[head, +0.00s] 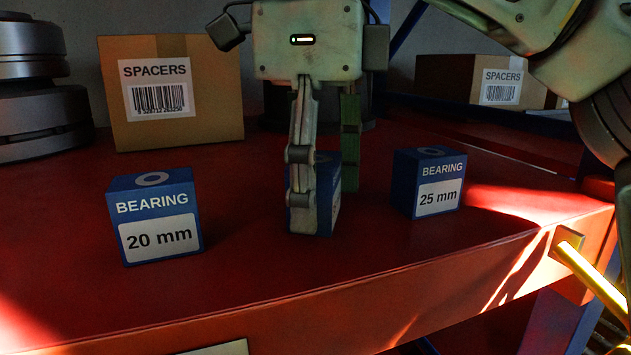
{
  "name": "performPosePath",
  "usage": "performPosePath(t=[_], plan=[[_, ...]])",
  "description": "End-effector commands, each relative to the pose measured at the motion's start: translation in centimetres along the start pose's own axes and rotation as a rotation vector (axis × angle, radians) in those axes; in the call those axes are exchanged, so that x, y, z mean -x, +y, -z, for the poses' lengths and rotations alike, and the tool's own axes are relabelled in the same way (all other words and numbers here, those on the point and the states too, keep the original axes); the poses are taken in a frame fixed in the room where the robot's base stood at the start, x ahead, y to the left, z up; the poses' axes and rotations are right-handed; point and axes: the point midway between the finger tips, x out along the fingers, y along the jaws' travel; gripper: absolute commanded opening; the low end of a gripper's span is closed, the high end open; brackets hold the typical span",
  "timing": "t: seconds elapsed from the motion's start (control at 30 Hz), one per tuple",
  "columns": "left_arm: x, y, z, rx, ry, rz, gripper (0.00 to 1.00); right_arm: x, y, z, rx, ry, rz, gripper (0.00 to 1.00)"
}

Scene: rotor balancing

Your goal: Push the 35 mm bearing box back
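A blue bearing box (328,195) stands on the red shelf (240,285) in the middle of the head view. Its front label is hidden behind my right gripper (328,205), so I cannot read its size. The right gripper points straight down, with its fingers apart. Its pale finger is in front of the box and its darker green finger is farther back, to the box's right. I cannot tell whether either finger touches the box. My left gripper is not in view.
A 20 mm bearing box (155,216) stands to the left and a 25 mm bearing box (428,183) to the right, both apart from the middle box. Spacers cartons (205,125) (450,78) stand farther back. Stacked grey metal parts (40,95) are at left.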

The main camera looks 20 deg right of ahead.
Motion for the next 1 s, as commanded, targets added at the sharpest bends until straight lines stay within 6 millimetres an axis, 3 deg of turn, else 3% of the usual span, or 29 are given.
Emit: performPosePath(t=[0.57,0.6,0.8,1.0], plan=[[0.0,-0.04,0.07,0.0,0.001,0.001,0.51,0.01,0.01,-0.01,0.0,0.0,0.0,0.13],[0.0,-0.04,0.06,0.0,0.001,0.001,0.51,0.01,0.01,-0.01,0.0,0.0,0.0,0.53],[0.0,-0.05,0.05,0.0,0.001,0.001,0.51,0.01,0.01,-0.01,0.0,0.0,0.0,0.71],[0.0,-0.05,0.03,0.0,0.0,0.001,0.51,0.01,0.01,-0.01,0.0,0.0,0.0,0.72]])
